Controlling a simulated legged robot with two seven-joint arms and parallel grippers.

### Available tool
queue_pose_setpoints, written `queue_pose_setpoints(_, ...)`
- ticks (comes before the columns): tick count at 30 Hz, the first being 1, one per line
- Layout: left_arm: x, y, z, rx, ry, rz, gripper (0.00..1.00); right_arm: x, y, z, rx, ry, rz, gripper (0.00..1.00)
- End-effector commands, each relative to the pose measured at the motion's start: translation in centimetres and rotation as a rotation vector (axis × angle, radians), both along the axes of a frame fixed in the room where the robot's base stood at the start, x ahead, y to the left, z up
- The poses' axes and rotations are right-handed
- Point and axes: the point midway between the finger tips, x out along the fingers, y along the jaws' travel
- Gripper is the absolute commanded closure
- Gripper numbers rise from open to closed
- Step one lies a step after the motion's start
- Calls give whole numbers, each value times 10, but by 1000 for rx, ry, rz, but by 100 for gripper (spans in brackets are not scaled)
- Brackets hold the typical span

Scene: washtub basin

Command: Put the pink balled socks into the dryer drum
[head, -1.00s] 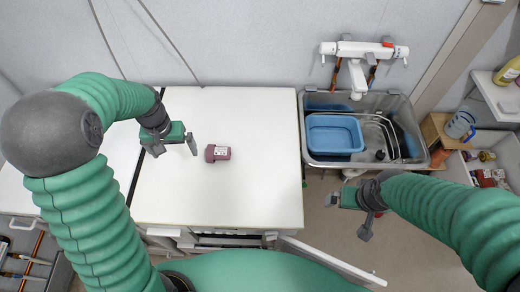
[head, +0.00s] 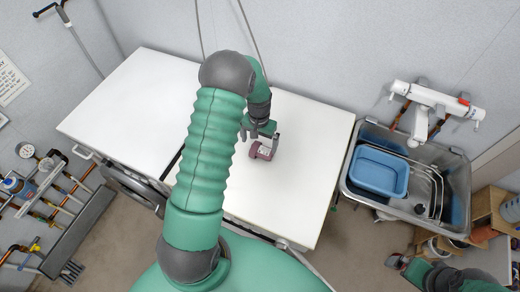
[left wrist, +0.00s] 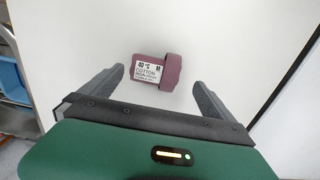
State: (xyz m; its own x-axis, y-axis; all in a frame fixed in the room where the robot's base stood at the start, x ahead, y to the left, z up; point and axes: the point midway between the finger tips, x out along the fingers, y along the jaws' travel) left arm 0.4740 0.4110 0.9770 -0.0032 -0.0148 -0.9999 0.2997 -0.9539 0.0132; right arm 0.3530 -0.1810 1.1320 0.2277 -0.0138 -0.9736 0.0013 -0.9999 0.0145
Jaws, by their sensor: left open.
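The pink balled socks (head: 261,152), a mauve bundle with a white care label, lie on the white top (head: 300,195). My left gripper (head: 264,133) is just behind and over them, pointing down. In the left wrist view the socks (left wrist: 173,72) lie ahead of and roughly between the two spread fingers of the gripper (left wrist: 158,80), with white surface showing on both sides. My right gripper (head: 398,262) is only partly visible at the lower right, clear of the socks. A dark round machine front (head: 133,188) shows at left below the top; I cannot see into a drum.
A metal sink (head: 365,190) with a blue basin (head: 379,171) and wire rack stands to the right under a white tap (head: 437,103). Pipes and gauges (head: 40,185) are at the left. The white top is otherwise clear.

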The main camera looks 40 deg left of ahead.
Motion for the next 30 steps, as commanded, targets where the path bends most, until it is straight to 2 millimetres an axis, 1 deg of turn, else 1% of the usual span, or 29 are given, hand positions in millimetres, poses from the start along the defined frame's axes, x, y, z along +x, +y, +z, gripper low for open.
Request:
queue_pose_setpoints(1, 0, -2, -6, 1, 1, -1, 0, 0, 0, 3, 0, 0, -1, 0)
queue_pose_setpoints(5, -1, -5, -16, 4, 0, -2, 0, 0, 0, 7, 0, 0, -1, 0)
queue_pose_setpoints(7, -3, -3, -25, 3, 2, -1, 0, 0, 0, 15, 0, 0, -1, 0)
queue_pose_setpoints(10, -5, 2, -43, 1, 1, -1, 0, 0, 0, 27, 0, 0, -2, 0)
queue_pose_setpoints(12, -4, 4, -58, -1, 1, -2, 0, 0, 0, 27, 0, 0, -2, 0)
queue_pose_setpoints(13, -4, 4, -62, -1, 0, -2, 0, 0, 0, 28, 0, 0, -2, 0)
queue_pose_setpoints(16, -3, 6, -68, -1, -3, -1, 0, 0, 0, 27, 0, 0, -1, 0)
queue_pose_setpoints(20, -3, 6, -69, -1, -3, -1, 0, 0, 0, 26, 0, 0, -1, 0)
queue_pose_setpoints(21, -3, 6, -69, -1, -3, -1, 1, 0, 0, 27, 0, 0, -1, 0)
queue_pose_setpoints(30, -3, 1, -66, 3, -2, -1, 41, 0, 0, 27, 0, 0, -1, 0)
